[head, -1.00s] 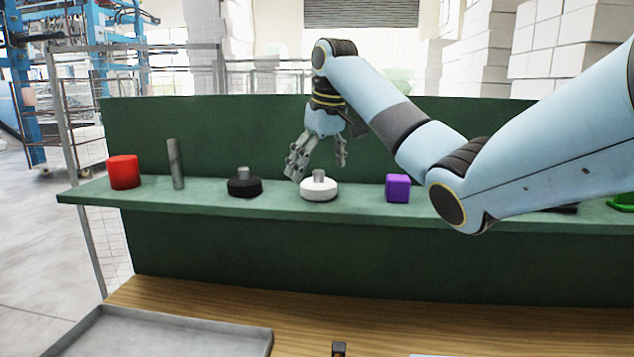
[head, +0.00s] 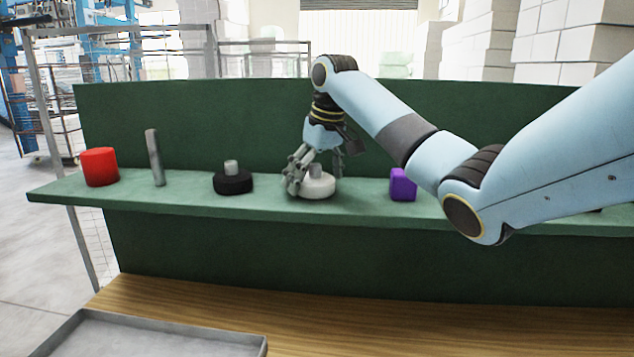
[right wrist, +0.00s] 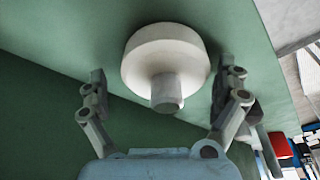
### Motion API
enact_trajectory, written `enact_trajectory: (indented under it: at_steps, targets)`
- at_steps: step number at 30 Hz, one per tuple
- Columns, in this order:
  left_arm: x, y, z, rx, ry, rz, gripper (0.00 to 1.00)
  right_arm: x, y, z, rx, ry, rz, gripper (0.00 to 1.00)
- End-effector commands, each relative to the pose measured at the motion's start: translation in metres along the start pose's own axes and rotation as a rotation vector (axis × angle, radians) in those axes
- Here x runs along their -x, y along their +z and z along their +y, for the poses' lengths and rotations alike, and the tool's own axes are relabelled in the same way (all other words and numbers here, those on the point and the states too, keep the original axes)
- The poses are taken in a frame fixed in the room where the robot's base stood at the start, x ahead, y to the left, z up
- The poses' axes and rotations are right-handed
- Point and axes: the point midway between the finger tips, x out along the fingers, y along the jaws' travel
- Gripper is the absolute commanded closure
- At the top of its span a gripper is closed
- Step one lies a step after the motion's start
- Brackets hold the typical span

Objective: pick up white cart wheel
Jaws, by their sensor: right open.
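The white cart wheel (head: 318,187), a white disc with a grey hub stub on top, lies on the green shelf. It also shows in the right wrist view (right wrist: 163,58), with its stub pointing toward the camera. My right gripper (head: 314,180) is open and low over the wheel, one finger in front of the wheel's left side and partly hiding it. In the right wrist view the open fingers (right wrist: 162,88) stand apart on either side of the wheel's stub, and the wheel is not gripped. My left gripper is not in view.
On the green shelf (head: 280,207) stand a red cylinder (head: 100,167), a grey rod (head: 155,158), a black wheel (head: 233,182) left of the white one, and a purple cube (head: 403,185) to its right. A grey tray (head: 160,325) lies on the wooden table below.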

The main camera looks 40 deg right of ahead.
Motion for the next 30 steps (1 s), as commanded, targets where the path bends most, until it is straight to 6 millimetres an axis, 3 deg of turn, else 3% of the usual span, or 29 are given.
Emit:
enact_trajectory:
  at_steps: [7,13,21,30]
  targets:
    - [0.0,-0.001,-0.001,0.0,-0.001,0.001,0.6,-0.001,0.0,-0.001,0.001,-0.001,0.002,0.03]
    - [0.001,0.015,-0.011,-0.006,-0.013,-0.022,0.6,-0.001,0.0,-0.001,0.001,-0.001,0.002,0.29]
    - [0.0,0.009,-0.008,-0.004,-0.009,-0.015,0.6,-0.001,0.0,-0.001,0.001,-0.001,0.001,0.64]
    - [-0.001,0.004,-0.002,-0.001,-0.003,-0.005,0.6,0.002,-0.001,-0.001,0.001,-0.001,0.003,0.64]
